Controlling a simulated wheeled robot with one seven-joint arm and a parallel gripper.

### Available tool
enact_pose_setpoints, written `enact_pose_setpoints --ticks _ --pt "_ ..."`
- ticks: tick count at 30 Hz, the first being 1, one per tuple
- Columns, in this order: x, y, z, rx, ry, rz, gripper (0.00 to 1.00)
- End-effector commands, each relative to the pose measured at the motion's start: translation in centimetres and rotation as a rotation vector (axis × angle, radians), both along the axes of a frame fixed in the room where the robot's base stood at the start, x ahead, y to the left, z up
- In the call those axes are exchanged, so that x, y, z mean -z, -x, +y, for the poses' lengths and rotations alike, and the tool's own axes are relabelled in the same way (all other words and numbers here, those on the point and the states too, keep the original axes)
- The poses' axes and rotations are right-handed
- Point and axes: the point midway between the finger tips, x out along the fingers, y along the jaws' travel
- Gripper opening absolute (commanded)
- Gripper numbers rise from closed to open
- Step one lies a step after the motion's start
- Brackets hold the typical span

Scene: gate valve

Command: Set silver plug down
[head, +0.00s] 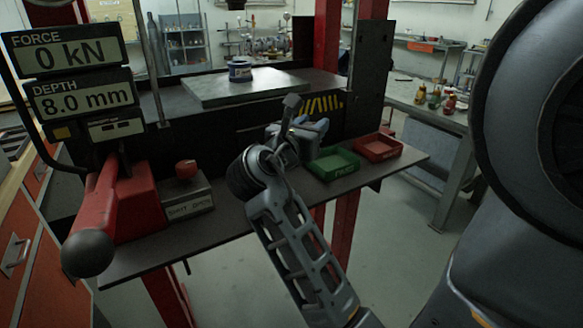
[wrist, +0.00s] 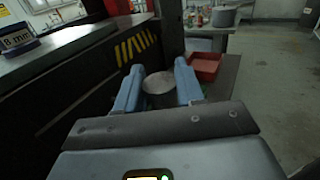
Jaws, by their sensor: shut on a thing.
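The silver plug (wrist: 158,84) shows in the wrist view as a round pale grey face between the two blue fingers. My gripper (wrist: 158,74) is shut on it. In the head view my gripper (head: 314,127) is above the dark shelf, close to the green tray (head: 334,164) and behind its left side in the picture. The plug is hard to make out there behind the gripper. The red tray (head: 378,147) is to the right of the green one. It also shows in the wrist view (wrist: 206,68), beyond the right finger.
The shelf (head: 240,215) also bears a grey box with a red knob (head: 186,181). A red lever with a black ball (head: 88,253) juts out at left. A blue-banded round part (head: 239,71) sits on the press plate (head: 265,87). The display reads 0 kN and 8.0 mm.

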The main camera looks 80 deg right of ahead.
Motion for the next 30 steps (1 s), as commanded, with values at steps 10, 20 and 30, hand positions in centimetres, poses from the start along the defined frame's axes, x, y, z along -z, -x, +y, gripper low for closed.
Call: enact_pose_setpoints --ticks 10,20,30 --pt "4.2 -6.9 2.1 -0.003 0.001 0.001 0.0" --pt "6.4 -10.1 3.1 0.0 0.002 0.0 0.0" --pt "10.2 -10.1 3.1 0.001 0.001 -0.001 0.0"
